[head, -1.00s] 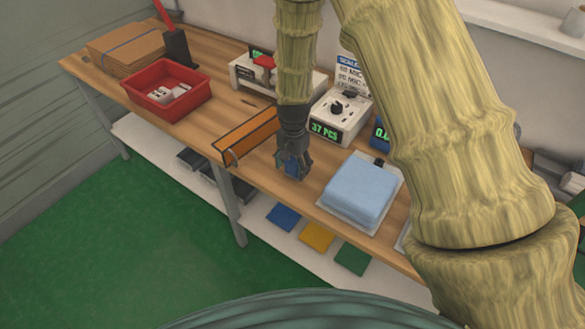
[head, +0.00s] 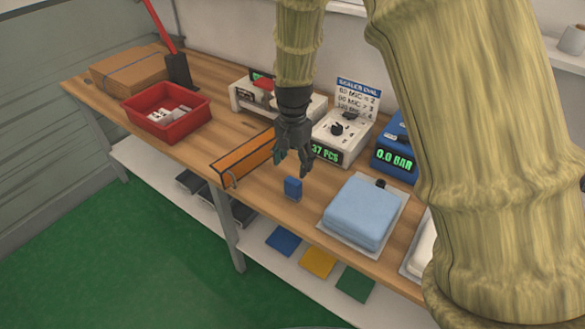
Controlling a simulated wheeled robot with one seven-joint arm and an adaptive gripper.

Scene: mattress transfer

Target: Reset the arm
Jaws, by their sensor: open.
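My gripper (head: 293,160) is open and empty, pointing down above the wooden workbench (head: 245,195). A small blue block (head: 293,188) stands on the bench just below and apart from the fingertips. My arm comes down from the top of the head view and covers part of the bench's right side.
An orange bar (head: 243,157) lies left of the gripper, and a light blue cushion-like pad (head: 361,212) lies to the right. Behind are a white counter device (head: 340,135) and a blue gauge box (head: 396,155). A red bin (head: 167,112) and cardboard (head: 128,70) stand at the left.

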